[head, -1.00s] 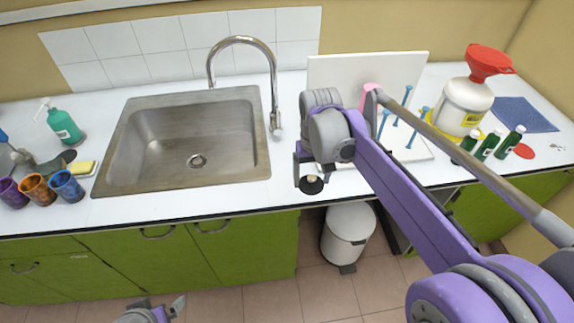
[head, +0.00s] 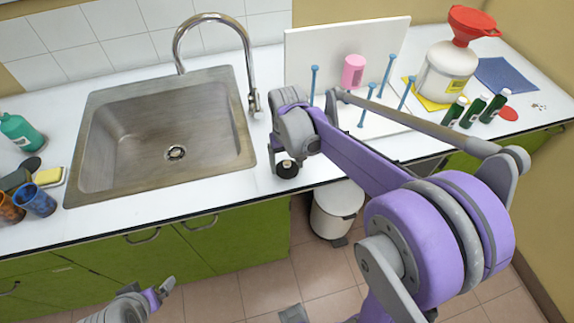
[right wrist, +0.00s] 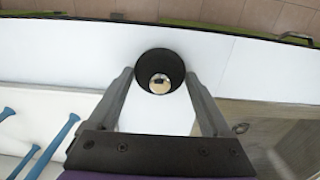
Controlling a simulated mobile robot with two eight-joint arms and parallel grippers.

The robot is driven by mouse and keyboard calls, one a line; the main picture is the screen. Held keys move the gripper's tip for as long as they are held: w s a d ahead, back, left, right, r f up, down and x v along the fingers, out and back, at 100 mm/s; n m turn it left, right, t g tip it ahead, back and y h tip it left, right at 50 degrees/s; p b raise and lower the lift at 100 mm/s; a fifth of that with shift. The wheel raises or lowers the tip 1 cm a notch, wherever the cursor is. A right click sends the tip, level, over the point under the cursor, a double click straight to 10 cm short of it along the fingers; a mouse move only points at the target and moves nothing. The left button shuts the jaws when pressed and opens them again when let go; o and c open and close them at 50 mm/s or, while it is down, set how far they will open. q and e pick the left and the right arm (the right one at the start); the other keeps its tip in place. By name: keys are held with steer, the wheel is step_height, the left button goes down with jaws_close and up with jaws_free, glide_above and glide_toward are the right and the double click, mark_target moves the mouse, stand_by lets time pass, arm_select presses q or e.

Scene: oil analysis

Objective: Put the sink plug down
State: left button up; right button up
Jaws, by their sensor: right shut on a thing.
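The sink plug (head: 287,169) is a small black round piece with a pale centre. My right gripper (right wrist: 158,75) is shut on it, with a finger on each side of the plug (right wrist: 158,62) in the right wrist view. In the head view the plug is over the white counter strip, right of the sink (head: 165,140) and near the front edge. I cannot tell whether it touches the counter. My left gripper (head: 155,293) is low at the bottom of the head view, away from the counter; its jaw opening is unclear.
A white rack with blue pegs (head: 345,60) and a pink cup (head: 354,71) stands behind my right arm. A jug with a red funnel (head: 447,72) and green bottles (head: 474,110) are farther right. The counter strip (head: 235,184) before the sink is clear. A bin (head: 337,210) stands below.

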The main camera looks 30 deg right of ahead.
mark_target(287, 164)
steer(key=shift+f, duration=0.6)
steer(key=shift+f, duration=0.1)
steer(key=shift+f, duration=0.15)
steer(key=o, duration=1.2)
steer(key=shift+c, duration=0.2)
step_height(287, 164, up, 12)
steer(key=s+a+f+n+t, duration=0.1)
steer(key=s+a+f+t, duration=0.1)
steer(key=s, duration=0.5)
steer(key=s+a+f+n+t, duration=0.1)
steer(key=s+a+f+t, duration=0.2)
steer(key=s+f, duration=0.3)
steer(key=shift+s+a+f+n+p, duration=0.3)
steer(key=shift+s+a+f, duration=0.1)
steer(key=shift+s+a, duration=0.65)
